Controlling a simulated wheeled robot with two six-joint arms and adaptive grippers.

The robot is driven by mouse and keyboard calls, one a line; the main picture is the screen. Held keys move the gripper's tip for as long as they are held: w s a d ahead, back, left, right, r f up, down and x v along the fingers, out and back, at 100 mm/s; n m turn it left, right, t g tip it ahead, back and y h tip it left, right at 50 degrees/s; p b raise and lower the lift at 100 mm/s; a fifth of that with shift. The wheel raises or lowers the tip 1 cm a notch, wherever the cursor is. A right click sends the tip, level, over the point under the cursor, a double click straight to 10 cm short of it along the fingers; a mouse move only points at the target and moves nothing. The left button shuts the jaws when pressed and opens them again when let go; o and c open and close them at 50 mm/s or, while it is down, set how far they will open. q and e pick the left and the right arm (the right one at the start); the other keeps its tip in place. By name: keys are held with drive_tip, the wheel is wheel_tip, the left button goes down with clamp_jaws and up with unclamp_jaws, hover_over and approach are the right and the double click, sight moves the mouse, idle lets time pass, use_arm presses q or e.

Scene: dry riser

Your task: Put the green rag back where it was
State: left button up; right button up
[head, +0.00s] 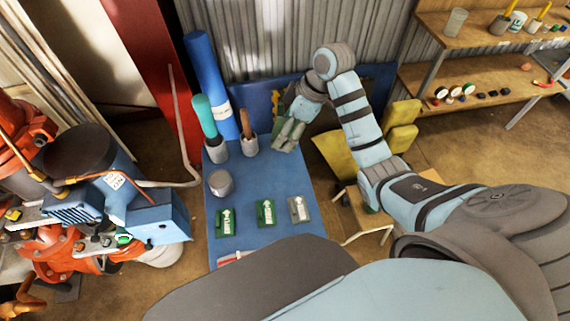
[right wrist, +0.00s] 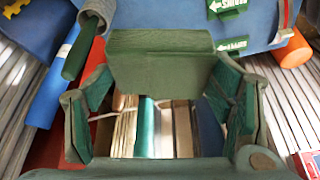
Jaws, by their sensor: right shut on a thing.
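My right gripper (head: 288,133) hangs over the far right part of the blue table (head: 247,185), right of two grey holders. In the right wrist view its two fingers (right wrist: 160,95) stand left and right of a dark green, folded block-like thing, which looks like the green rag (right wrist: 160,62). The gripper is shut on it. In the head view the rag is hard to tell from the greenish fingers. My left gripper is not in view.
Grey holders (head: 216,152) (head: 249,146) with upright handles and a grey cylinder (head: 220,184) stand on the table. A blue roll (head: 208,82) stands behind; a yellow chair (head: 338,153) stands right.

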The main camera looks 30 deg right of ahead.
sight(281, 175)
wheel_tip(281, 175, down, 20)
drive_tip(key=b, duration=0.3)
drive_tip(key=shift+a+r, duration=0.15)
drive_tip(key=shift+r, duration=0.1)
drive_tip(key=shift+c, duration=0.3)
drive_tip(key=shift+s+r, duration=0.1)
drive_tip(key=o, duration=1.1)
drive_tip(key=p+v, duration=0.2)
drive_tip(key=v, duration=1)
